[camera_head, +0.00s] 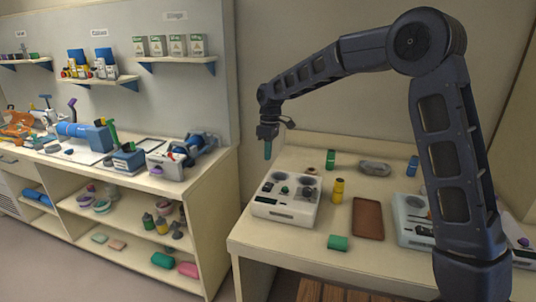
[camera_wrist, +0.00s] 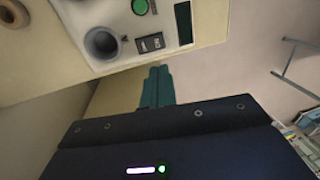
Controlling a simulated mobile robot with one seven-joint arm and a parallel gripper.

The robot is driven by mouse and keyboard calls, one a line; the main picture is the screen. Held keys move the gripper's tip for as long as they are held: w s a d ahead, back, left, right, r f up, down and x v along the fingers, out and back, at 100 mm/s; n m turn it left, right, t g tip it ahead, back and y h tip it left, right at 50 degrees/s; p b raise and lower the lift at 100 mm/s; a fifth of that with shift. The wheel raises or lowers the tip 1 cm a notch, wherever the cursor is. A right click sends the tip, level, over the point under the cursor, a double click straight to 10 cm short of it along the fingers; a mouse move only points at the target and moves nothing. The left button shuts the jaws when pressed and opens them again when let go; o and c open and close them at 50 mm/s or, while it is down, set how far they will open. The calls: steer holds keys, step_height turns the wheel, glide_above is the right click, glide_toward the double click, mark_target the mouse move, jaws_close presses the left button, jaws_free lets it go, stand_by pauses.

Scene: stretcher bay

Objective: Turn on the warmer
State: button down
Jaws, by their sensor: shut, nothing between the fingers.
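A white box-shaped device (camera_head: 297,216), which I take to be the warmer, stands on the near left of the right-hand table. Its top has round wells and a green round knob or button. The wrist view shows part of the device (camera_wrist: 125,22) at the top, with a green button (camera_wrist: 140,6), a grey round well (camera_wrist: 102,43), a dark rocker switch (camera_wrist: 150,43) and a dark display (camera_wrist: 184,23). My gripper (camera_head: 268,150) is shut and empty, in the air above the device's back left. Its teal fingertips (camera_wrist: 158,72) appear just below the switch, apparently not touching it.
A yellow bottle (camera_head: 338,190), a brown tray (camera_head: 368,218), a green block (camera_head: 338,243) and a pale blue device (camera_head: 412,218) are right of the white device. A grey dish (camera_head: 374,168) lies behind. A shelved workbench (camera_head: 190,190) with many tools stands left.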

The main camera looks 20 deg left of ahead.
mark_target(267, 186)
steer(key=f, duration=0.3)
steer(key=s+f, duration=0.1)
steer(key=f, duration=0.7)
steer(key=shift+s, duration=0.35)
steer(key=shift+s+f+t, duration=0.15)
steer(key=shift+f+t, duration=0.05)
steer(key=shift+t, duration=0.1)
steer(key=shift+w+r, duration=0.25)
steer(key=shift+w, duration=0.55)
step_height(267, 186, up, 14)
steer(key=s, duration=0.2)
steer(key=shift+s+d, duration=0.1)
stand_by(0.5)
